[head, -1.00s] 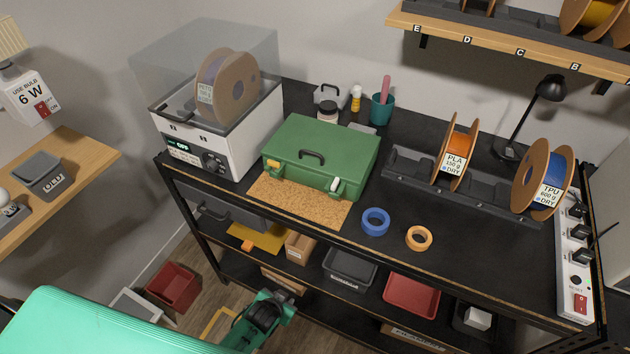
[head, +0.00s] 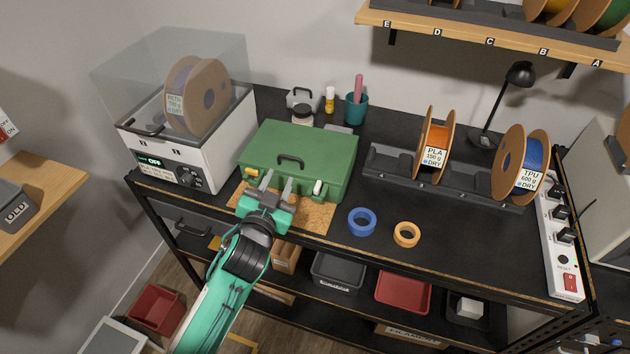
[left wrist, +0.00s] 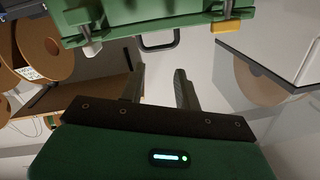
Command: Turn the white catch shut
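The green case (head: 300,150) lies closed on the bench, its dark handle (head: 291,160) on top. The white catch (head: 318,187) is at the right of its front edge; I cannot tell its exact angle. The yellow catch (head: 254,171) is at the front left. My left gripper (head: 277,182) is open and empty, in front of the case between the two catches, left of the white one. In the left wrist view the open fingers (left wrist: 160,80) point at the case (left wrist: 155,14), with the yellow catch (left wrist: 227,26) at right and the white catch (left wrist: 89,42) at left. My right gripper is out of view.
A cork mat (head: 315,216) lies under the case's front. A blue tape roll (head: 362,222) and an orange one (head: 407,234) lie to the right. A white spool dryer (head: 210,150) stands left of the case. A spool rack (head: 400,173) stands behind right.

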